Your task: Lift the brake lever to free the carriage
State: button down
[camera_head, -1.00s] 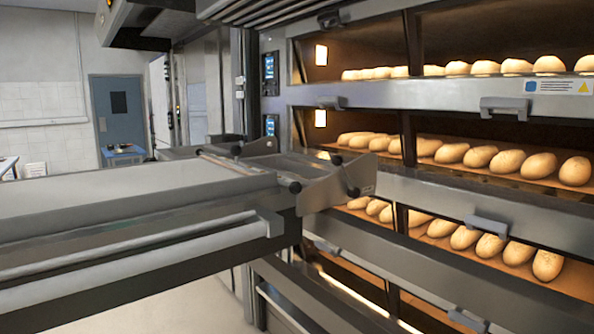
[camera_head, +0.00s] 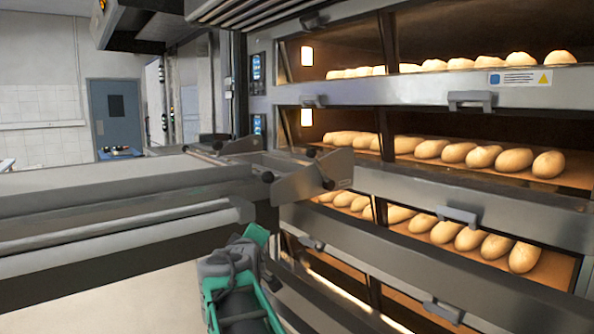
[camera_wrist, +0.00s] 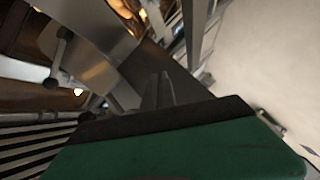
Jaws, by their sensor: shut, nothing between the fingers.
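The carriage (camera_head: 110,185) is a long grey loader with a pale flat top, level in front of the ovens. I cannot tell for certain which handle is the brake lever. A black-knobbed rod (camera_wrist: 58,62) shows at upper left in the wrist view. My gripper (camera_wrist: 163,88) is shut and empty in the wrist view, apart from that rod. In the head view my green and grey arm end is below the carriage's right end; its fingertips are unclear.
Deck ovens with loaves (camera_head: 485,156) on several levels fill the right side. Door handles (camera_head: 471,99) stick out from their fronts. Pale floor (camera_head: 130,300) is open under the carriage. A blue door (camera_head: 117,115) is far back left.

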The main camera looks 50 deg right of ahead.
jog(key=s+d+r+n+h, duration=0.3)
jog(key=d+r+h, duration=0.15)
jog(key=r, duration=0.25)
jog(key=s+d+r+n+h, duration=0.3)
jog(key=d+r, duration=0.2)
jog(key=r, duration=0.3)
jog(key=p+x, duration=0.3)
jog(key=x, duration=0.6)
jog(key=shift+w+d, duration=0.2)
jog(key=shift+w, duration=0.3)
